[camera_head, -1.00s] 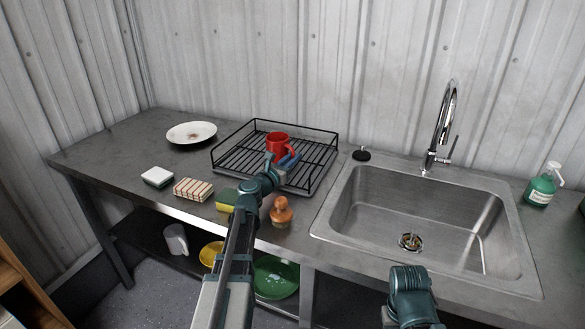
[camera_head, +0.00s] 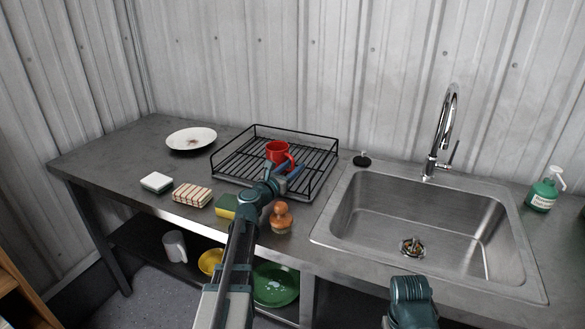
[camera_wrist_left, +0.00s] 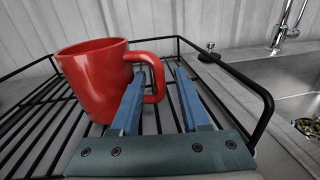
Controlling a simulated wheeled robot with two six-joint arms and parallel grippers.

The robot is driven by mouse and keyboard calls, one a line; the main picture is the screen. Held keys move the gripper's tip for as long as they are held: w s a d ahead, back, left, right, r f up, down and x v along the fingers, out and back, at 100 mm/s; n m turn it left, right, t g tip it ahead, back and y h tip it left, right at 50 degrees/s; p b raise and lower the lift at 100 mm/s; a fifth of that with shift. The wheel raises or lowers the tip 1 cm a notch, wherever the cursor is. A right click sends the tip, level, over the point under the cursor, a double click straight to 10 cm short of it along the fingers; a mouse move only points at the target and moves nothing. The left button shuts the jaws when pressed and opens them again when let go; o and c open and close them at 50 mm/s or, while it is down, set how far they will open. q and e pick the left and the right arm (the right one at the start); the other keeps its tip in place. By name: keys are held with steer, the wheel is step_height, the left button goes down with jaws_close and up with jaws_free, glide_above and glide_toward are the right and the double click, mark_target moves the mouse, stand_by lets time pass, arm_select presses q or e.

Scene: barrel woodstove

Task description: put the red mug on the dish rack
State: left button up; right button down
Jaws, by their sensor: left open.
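The red mug (camera_head: 278,152) stands upright in the black wire dish rack (camera_head: 323,183), toward its right half. In the left wrist view the mug (camera_wrist_left: 98,85) shows large, with its handle to the right. My left gripper (camera_head: 287,175) reaches over the front of the rack, and its fingers (camera_wrist_left: 160,100) are open. The left finger crosses in front of the handle near the mug's body. The handle's outer curve lies between the fingers, apart from the right finger. My right gripper is not seen; only part of my right arm shows at the bottom.
The sink (camera_head: 420,215) with its faucet (camera_head: 440,135) lies right of the rack. In front stand a scrub brush (camera_head: 281,220), a green-yellow sponge (camera_head: 226,206), a striped sponge (camera_head: 192,195) and a white sponge (camera_head: 156,182). A dirty plate (camera_head: 191,138) lies at the left.

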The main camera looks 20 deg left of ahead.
arm_select(q)
steer(key=shift+r, duration=0.2)
steer(key=s, duration=0.5)
steer(key=s+a, duration=0.1)
steer(key=s, duration=0.1)
steer(key=shift+s+f, duration=0.1)
steer(key=shift+s, duration=0.15)
